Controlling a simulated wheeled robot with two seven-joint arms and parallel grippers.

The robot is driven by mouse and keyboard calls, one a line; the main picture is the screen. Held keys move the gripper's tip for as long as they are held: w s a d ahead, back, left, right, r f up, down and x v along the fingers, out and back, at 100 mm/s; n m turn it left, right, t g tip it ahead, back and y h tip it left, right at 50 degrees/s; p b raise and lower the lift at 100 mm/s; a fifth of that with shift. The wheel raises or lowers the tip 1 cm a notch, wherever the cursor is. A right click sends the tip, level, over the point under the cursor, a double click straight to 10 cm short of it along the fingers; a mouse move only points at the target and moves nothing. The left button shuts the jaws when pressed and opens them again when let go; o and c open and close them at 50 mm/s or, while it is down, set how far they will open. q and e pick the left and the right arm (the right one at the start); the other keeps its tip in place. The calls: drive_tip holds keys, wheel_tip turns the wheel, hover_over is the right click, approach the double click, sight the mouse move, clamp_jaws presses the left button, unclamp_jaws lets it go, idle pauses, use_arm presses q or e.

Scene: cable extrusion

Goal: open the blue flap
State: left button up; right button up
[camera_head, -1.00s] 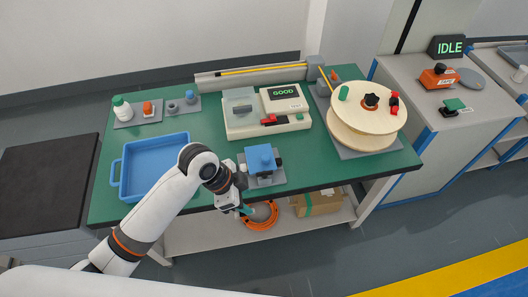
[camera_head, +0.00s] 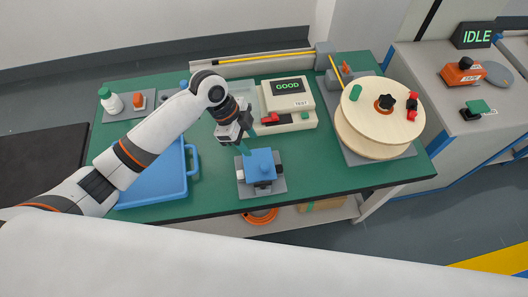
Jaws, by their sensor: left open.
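The blue flap (camera_head: 261,164) is the lid on top of a small device on a grey base plate (camera_head: 275,186) near the front edge of the green table. It lies level over the device and looks closed. A small knob shows on its top. My left gripper (camera_head: 244,145) is just behind and above the flap, pointing down, with its teal fingers apart and empty. I cannot tell whether a fingertip touches the flap's back edge. My right gripper is not in view.
A blue tray (camera_head: 192,176) stands left, partly behind my left arm. A tester reading GOOD (camera_head: 290,87) is just behind the flap device. A large wooden spool (camera_head: 372,130) stands right. Green table (camera_head: 330,178) is clear between device and spool.

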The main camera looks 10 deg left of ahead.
use_arm(q)
approach(265, 165)
drive_tip(key=x, duration=0.2)
drive_tip(key=shift+s+d+f+p, duration=0.2)
drive_tip(key=shift+s+f+p, duration=0.05)
drive_tip(key=shift+p, duration=0.15)
drive_tip(key=x, duration=0.4)
drive_tip(key=shift+w+f, duration=0.15)
drive_tip(key=shift+w, duration=0.1)
drive_tip(key=shift+d+f, duration=0.25)
drive_tip(key=shift+f, duration=0.4)
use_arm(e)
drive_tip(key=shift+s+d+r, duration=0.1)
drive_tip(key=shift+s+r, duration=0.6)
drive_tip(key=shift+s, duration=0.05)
use_arm(q)
drive_tip(key=shift+c, duration=0.6)
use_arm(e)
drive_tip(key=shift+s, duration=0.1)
use_arm(q)
clamp_jaws()
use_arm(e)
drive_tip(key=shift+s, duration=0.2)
